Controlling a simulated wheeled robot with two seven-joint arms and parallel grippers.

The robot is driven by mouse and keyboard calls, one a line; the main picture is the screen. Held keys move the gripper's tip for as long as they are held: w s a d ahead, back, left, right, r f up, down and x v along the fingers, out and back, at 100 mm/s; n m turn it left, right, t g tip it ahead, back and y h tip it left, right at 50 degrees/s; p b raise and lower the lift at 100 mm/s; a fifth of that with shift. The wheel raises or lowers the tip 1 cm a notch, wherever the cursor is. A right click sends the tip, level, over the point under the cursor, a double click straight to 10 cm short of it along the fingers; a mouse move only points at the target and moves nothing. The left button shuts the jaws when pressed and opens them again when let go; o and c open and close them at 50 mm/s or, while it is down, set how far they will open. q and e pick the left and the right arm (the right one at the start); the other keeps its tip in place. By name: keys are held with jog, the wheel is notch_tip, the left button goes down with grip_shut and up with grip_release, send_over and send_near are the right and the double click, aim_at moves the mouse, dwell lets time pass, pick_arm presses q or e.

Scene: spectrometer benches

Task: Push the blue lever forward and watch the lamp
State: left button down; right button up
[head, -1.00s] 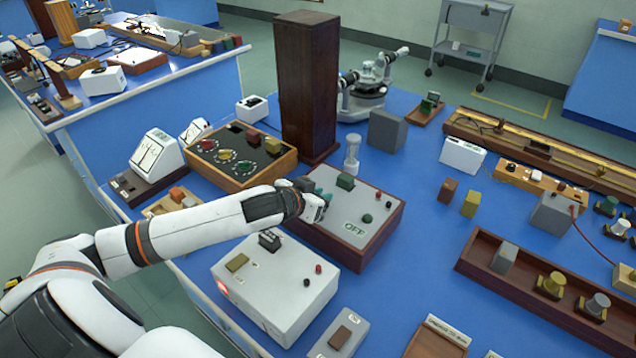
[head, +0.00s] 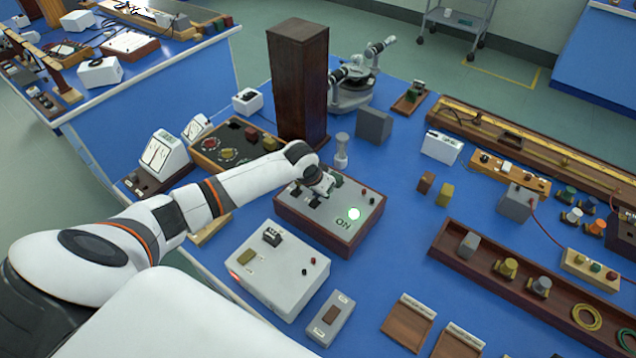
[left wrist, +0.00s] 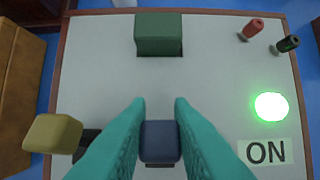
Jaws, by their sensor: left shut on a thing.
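My left gripper (head: 320,190) is over the grey-topped panel box with dark wooden sides (head: 318,228). In the left wrist view, the gripper's teal fingers (left wrist: 160,130) are shut on the blue lever knob (left wrist: 160,143), one finger on each side. A round lamp (head: 354,213) on the panel glows green beside a sign reading ON; the lit lamp also shows in the left wrist view (left wrist: 271,106). A green block (left wrist: 158,35) and a yellow knob (left wrist: 53,134) are on the same panel. In the head view the gripper hides the blue lever. My right gripper is in neither view.
A grey box (head: 281,270) with a small red light stands just in front of the panel. A tall dark wooden column (head: 299,85) rises behind it. A wooden tray (head: 452,262) of weights lies to the right. Blue bench is bare between panel and tray.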

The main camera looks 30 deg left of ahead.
aim_at(313, 207)
pick_arm(q)
jog(key=shift+w+g, duration=0.2)
jog(key=shift+g, duration=0.2)
jog(key=c, duration=1.3)
grip_release()
jog(key=shift+f, duration=0.1)
jog(key=b+v, duration=0.1)
jog(key=v, duration=1.1)
jog(key=shift+d, duration=0.1)
